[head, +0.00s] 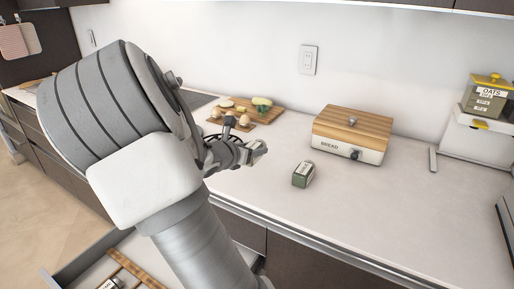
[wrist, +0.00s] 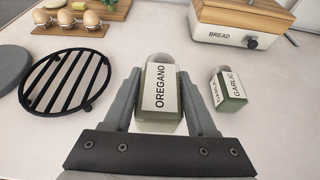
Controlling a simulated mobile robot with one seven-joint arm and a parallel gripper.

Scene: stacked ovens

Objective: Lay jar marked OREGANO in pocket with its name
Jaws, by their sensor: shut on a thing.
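The OREGANO jar (wrist: 160,92) is a clear square jar with green contents and a white label. In the head view my gripper (head: 257,148) is over the counter, mostly hidden behind my arm, and I cannot make out the jar there. An open drawer with wooden dividers (head: 127,266) shows at the lower left of the head view, with a labelled jar (head: 108,285) partly in it. No OREGANO pocket name is readable.
A black round rack (wrist: 66,78) lies to the left. A BREAD box (head: 348,136) and a food board (head: 240,113) stand behind. The right-front counter is clear.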

